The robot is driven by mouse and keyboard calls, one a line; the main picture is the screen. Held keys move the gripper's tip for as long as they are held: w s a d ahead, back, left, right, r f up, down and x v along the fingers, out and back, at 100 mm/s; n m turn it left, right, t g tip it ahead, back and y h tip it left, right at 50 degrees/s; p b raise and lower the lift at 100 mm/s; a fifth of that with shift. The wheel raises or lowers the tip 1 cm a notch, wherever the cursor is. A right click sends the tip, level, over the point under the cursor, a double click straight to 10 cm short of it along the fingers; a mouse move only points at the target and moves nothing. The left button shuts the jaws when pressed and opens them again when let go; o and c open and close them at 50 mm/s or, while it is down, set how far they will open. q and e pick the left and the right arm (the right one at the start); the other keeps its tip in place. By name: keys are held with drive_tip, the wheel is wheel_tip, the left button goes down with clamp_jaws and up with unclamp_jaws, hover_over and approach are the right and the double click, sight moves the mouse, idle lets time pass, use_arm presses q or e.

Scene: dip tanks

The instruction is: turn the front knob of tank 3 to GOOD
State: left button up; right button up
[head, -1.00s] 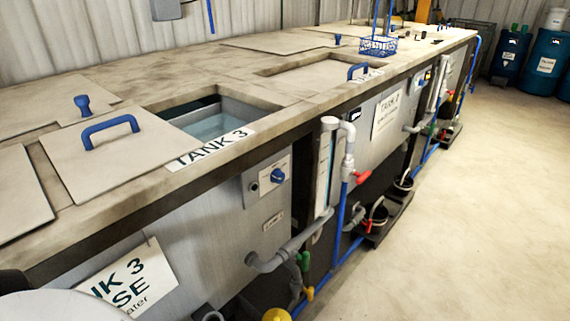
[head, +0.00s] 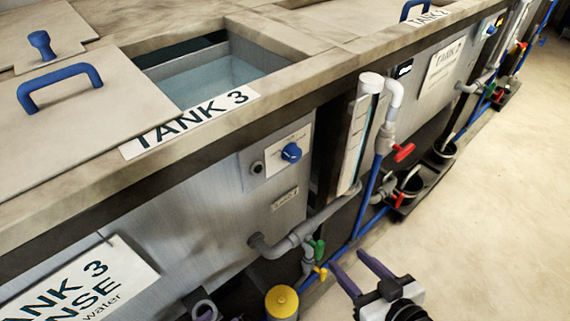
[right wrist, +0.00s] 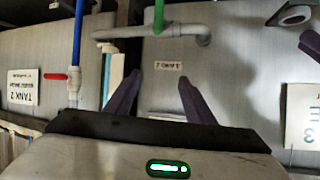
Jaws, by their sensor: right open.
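The front knob (head: 291,152) of tank 3 is a blue dial on a pale plate (head: 280,160) on the tank's front wall, below the TANK 3 strip (head: 190,121). The plate's markings are too small to read, so I cannot tell the knob's setting. My right gripper (head: 350,262) is open and empty, below and right of the knob and apart from it. In the right wrist view its two purple fingers (right wrist: 157,92) point toward the tank front; the knob does not show there. A purple finger, apparently of my left gripper (right wrist: 310,43), shows only in part.
A round dark button (head: 257,167) sits left of the knob. A gauge tube (head: 355,140), a red-handled valve (head: 403,152) and grey pipes (head: 300,230) stand out to the right and below. A yellow-topped container (head: 282,301) stands low. The floor (head: 490,220) at right is clear.

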drive_tip(key=w+a+r+n+t+y+b, duration=0.1)
drive_tip(key=w+a+r+n+y+b, duration=0.25)
drive_tip(key=w+r, duration=0.35)
drive_tip(key=n+y+b, duration=0.4)
approach(296, 156)
drive_tip(key=p+x, duration=0.1)
drive_tip(key=x, duration=0.6)
drive_tip(key=shift+w+a, duration=0.1)
drive_tip(key=shift+w, duration=0.1)
use_arm(q)
drive_tip(key=f, duration=0.2)
drive_tip(key=d+f, duration=0.1)
drive_tip(key=f, duration=0.2)
drive_tip(key=shift+w+d+f+p, duration=0.3)
drive_tip(key=shift+w+d, duration=0.1)
use_arm(e)
drive_tip(key=shift+w+a, duration=0.25)
drive_tip(key=shift+a, duration=0.05)
use_arm(q)
drive_tip(key=shift+w, duration=0.1)
use_arm(e)
drive_tip(key=shift+c, duration=0.3)
drive_tip(key=c, duration=1)
